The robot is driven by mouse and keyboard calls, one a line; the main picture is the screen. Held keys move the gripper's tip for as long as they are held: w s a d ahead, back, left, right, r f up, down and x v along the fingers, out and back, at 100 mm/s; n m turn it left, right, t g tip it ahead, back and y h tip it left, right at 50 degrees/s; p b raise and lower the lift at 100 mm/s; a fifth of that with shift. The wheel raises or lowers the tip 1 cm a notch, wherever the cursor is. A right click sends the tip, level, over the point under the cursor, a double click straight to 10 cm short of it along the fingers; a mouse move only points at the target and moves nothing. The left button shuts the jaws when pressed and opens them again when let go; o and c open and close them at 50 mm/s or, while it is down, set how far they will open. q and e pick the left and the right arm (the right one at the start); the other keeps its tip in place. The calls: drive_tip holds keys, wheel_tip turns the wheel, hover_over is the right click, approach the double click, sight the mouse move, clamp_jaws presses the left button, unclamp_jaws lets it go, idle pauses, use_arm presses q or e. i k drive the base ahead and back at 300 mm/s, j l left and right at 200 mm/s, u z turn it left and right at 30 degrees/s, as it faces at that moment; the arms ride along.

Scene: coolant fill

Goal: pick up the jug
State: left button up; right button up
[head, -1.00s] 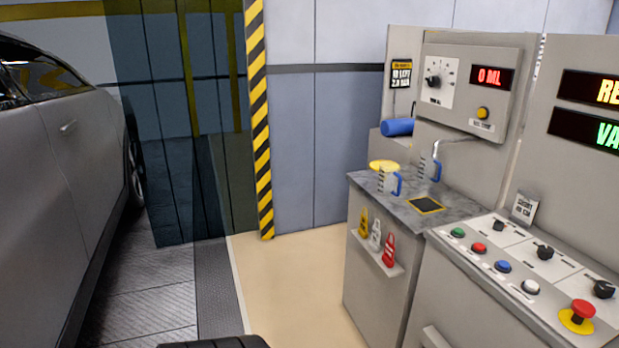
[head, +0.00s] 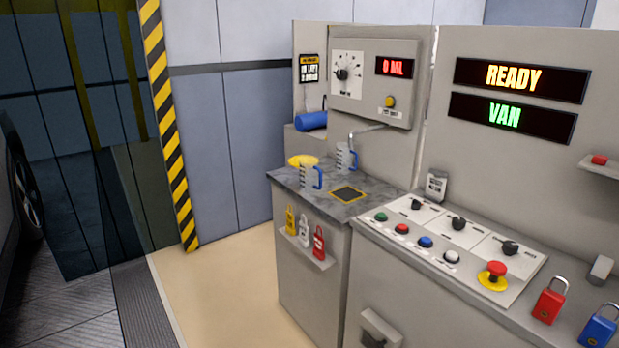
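Two clear measuring jugs with blue handles are at the fill station. The nearer jug (head: 309,177) stands upright on the grey counter (head: 370,205), near its front left edge. The other jug (head: 343,158) stands farther back, close to the metal spout (head: 368,130). I cannot tell which of the two the task means. A yellow round object (head: 302,160) is behind the nearer jug, partly hidden by it. Neither gripper is in view.
A black mat with a yellow border (head: 348,194) lies on the counter. A control panel with buttons (head: 450,242) and a red emergency stop (head: 495,273) is at right. Coloured padlocks (head: 549,300) sit beyond it. Beige floor (head: 220,290) is clear before the counter.

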sight(308, 168)
drive_tip(key=i+j, duration=0.2)
drive_tip(key=j, duration=0.2)
drive_tip(key=i+j, duration=0.45)
drive_tip(key=j, duration=0.3)
drive_tip(key=i+j+z, duration=0.1)
drive_tip(key=j, duration=0.25)
drive_tip(key=i+j, duration=0.3)
drive_tip(key=j, duration=0.1)
